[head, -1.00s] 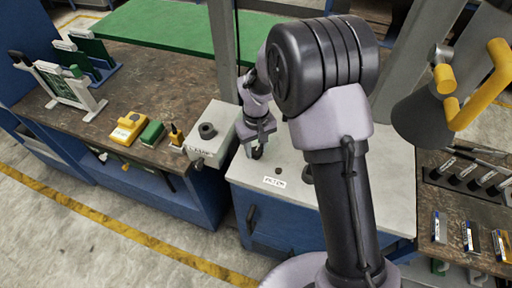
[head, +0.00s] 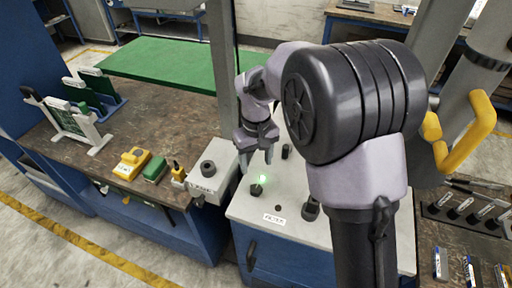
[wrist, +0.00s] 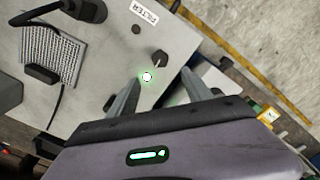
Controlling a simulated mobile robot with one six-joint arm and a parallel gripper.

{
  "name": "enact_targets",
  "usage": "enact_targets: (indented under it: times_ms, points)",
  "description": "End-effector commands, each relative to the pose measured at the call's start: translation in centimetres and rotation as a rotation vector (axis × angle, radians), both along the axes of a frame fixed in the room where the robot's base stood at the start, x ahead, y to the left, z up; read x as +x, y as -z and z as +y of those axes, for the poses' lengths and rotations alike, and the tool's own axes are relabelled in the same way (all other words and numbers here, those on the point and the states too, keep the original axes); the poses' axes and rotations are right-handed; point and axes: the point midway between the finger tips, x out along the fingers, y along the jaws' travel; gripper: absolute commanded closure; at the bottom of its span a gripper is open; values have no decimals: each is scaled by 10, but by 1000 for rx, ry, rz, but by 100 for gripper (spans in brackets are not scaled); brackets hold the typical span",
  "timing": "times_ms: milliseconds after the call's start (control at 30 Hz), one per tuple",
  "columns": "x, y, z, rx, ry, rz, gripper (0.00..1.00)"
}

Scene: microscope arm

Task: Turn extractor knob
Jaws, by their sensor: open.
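The extractor knob (head: 257,190) is a small dark knob on top of the pale grey cabinet (head: 238,208). A green light (head: 263,179) glows beside it. In the wrist view the knob (wrist: 160,58) shows just past my fingertips, with the lit green light (wrist: 147,77) close by. My gripper (head: 260,157) is above and behind the knob in the head view, open and empty. In the wrist view its two fingers (wrist: 163,80) are spread apart and clear of the knob. A FILTER label (wrist: 145,12) is on the same top.
A black plug with a cable (head: 311,208) stands on the cabinet's right side. A pale box with a black knob (head: 213,175) is to the left. Yellow (head: 132,163) and green (head: 155,168) blocks lie on the brown bench. A grey post (head: 222,75) rises behind.

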Motion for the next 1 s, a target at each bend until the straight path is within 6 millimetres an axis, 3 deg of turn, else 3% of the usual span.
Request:
enact_targets:
  times_ms: [33,100,233,767,867,967,1000]
  points:
    - [1,-17,0,2,0,-4,41]
    - [1,-31,0,1,1,-3,41]
    - [0,-46,0,0,0,-1,41]
    - [-2,-51,-2,4,11,-7,41]
    - [-20,-62,-18,39,95,-53,41]
    - [-65,-75,-48,111,264,-142,41]
    - [-89,-76,-59,144,343,-179,41]
